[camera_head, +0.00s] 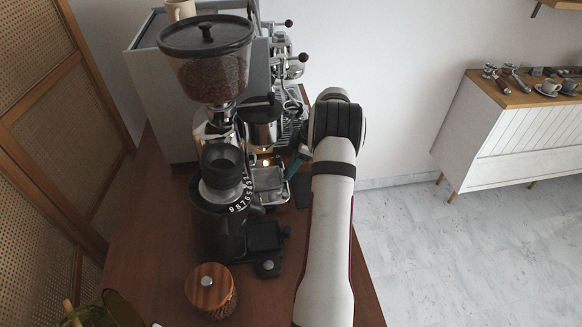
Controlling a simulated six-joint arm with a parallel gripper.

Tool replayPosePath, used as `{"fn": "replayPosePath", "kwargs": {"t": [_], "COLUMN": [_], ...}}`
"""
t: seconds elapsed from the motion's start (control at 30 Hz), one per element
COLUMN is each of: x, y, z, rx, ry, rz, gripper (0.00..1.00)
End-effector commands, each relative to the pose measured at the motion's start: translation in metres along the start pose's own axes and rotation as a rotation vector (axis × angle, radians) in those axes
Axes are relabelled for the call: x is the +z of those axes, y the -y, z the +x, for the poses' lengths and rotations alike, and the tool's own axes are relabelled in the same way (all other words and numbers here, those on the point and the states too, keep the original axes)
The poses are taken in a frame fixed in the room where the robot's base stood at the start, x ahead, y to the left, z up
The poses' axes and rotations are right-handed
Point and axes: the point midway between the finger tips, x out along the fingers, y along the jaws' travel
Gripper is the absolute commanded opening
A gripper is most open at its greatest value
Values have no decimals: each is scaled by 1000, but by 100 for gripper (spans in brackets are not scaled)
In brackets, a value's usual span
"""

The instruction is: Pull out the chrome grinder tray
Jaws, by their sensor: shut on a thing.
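The chrome grinder (215,125) stands on the brown counter with a hopper of dark beans (207,70) on top. Its chrome tray (268,179) shows low at the front, to the right of the grinder body. My gripper (294,167) is at the tray's right edge, shut on it. My wrist and arm come in from the right and hide much of the gripper, so the exact contact is hard to see.
A black grinder (220,225) stands nearer, with a wooden-lidded jar (211,290) in front. An espresso machine (160,100) is behind. The counter (150,250) ends right of my arm. A white sideboard (500,140) stands far right.

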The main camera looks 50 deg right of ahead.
Motion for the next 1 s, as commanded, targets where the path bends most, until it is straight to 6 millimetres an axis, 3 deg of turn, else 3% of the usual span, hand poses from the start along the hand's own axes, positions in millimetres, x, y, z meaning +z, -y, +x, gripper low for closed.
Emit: {"fn": "replayPosePath", "kwargs": {"t": [0.7,1.0], "x": [1,47], "y": [1,-14], "z": [-1,-20], "rx": [-3,-1], "ry": [-1,-1], "rz": [3,6], "gripper": [0,0]}}
